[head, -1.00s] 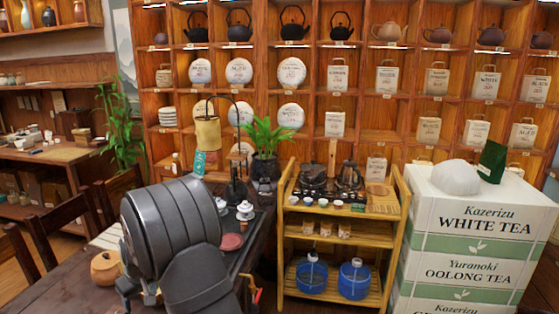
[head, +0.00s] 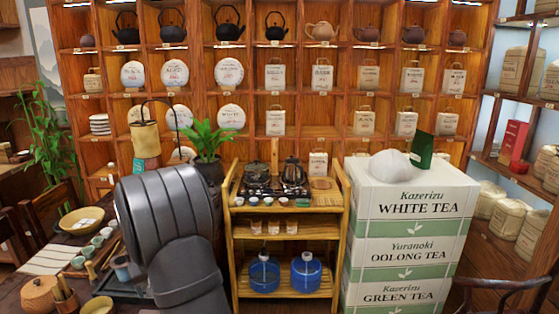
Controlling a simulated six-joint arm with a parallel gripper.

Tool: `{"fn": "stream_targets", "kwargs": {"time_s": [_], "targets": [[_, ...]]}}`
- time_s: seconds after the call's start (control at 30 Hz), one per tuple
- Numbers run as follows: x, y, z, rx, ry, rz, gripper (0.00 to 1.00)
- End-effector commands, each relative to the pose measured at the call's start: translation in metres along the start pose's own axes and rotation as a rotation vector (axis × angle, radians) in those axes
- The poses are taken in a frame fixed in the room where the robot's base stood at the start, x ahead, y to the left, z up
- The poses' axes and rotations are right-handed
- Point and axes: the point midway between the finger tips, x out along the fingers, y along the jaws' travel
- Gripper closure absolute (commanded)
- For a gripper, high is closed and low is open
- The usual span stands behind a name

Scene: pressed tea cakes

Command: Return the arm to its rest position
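My arm's thick grey links fill the lower left of the head view, in front of the tea table (head: 15,290). My gripper is not visible; only the upper links show. White round pressed tea cakes (head: 175,73) stand upright in the cubbies of the wooden wall shelf (head: 246,100). None is seen in my arm's reach on the table, though part of the table is hidden behind the arm.
A wooden tea cart (head: 290,228) holds kettles on top and blue water jugs (head: 306,272) below. Stacked white tea boxes (head: 410,235) stand to its right. Cups, a bowl (head: 82,220) and a round pot (head: 39,294) crowd the table. A dark chair (head: 500,285) is at lower right.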

Motion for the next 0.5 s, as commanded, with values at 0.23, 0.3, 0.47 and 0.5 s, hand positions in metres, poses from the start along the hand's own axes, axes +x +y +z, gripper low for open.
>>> {"fn": "stream_targets", "kwargs": {"time_s": [0.23, 0.3, 0.47, 0.5], "targets": [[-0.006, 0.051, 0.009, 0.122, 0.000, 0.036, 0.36], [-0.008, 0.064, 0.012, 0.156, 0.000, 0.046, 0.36], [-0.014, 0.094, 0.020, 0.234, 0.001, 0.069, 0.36], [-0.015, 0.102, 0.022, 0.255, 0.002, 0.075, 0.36]]}}
